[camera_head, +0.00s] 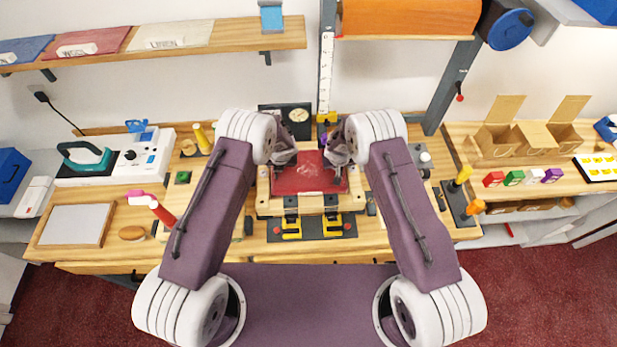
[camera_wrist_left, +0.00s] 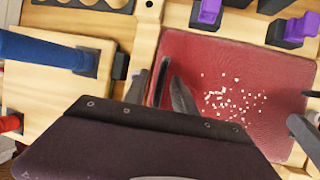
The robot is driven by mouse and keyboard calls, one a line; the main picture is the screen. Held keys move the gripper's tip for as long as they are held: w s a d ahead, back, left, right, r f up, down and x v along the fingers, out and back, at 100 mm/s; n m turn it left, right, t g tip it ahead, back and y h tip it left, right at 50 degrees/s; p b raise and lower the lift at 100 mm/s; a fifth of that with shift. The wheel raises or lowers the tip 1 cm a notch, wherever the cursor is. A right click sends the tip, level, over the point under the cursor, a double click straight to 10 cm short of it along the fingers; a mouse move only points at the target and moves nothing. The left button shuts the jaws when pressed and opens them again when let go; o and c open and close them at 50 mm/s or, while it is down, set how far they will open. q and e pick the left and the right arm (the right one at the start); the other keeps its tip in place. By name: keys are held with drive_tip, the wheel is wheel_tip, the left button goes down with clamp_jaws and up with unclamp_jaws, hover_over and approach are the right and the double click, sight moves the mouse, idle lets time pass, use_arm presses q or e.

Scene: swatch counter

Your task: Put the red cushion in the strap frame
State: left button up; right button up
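The red cushion (camera_head: 307,180) lies flat at the wooden strap frame (camera_head: 264,207), between my two grippers. Whether it is fully seated is not clear. In the left wrist view the cushion (camera_wrist_left: 235,60) has a patch of white specks and a dark upright piece near its left edge. My left gripper (camera_head: 283,155) is at the cushion's left side, its fingers apart around that edge in the left wrist view (camera_wrist_left: 160,92). My right gripper (camera_head: 338,152) is at the right side; one dark finger shows over the cushion, and its opening is unclear.
Dark straps with yellow parts (camera_head: 291,226) lie on the near side of the frame. Purple clips (camera_wrist_left: 210,12) on black bases stand beside the cushion. A post with a white scale (camera_head: 326,75) rises behind. An iron (camera_head: 84,158) and a red-handled tool (camera_head: 160,211) are at left.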

drive_tip(key=shift+a+r, duration=0.1)
drive_tip(key=shift+r, duration=0.3)
use_arm(q)
drive_tip(key=v, duration=1.2)
use_arm(e)
drive_tip(key=v, duration=1.1)
drive_tip(key=shift+s, duration=0.2)
